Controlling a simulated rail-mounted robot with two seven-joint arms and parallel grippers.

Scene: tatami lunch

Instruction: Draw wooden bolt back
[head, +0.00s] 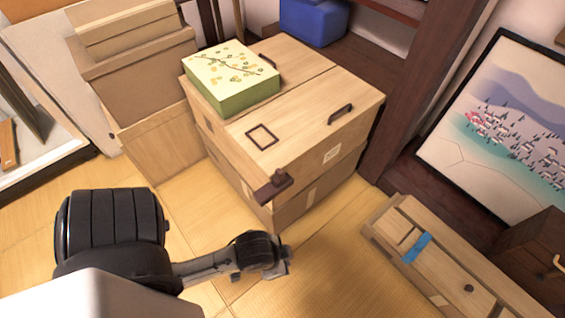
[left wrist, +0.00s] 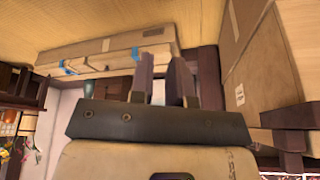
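The dark wooden bolt (head: 272,186) sits on the near top edge of a pale wooden chest (head: 318,110). My left gripper (head: 284,268) is in front of and below the bolt, apart from it, low over the tatami. In the left wrist view the two fingers of my left gripper (left wrist: 164,82) stand apart with nothing between them. Dark wooden pieces at the right of that view (left wrist: 288,118) may be the bolt; I cannot tell for sure. My right gripper is not in view.
A green patterned box (head: 232,78) stands on the chest. A long wooden box with blue tape (head: 416,247) lies at right, near a framed picture (head: 515,125). Cardboard boxes (head: 140,66) are stacked at left. Tatami (head: 335,240) is clear between chest and long box.

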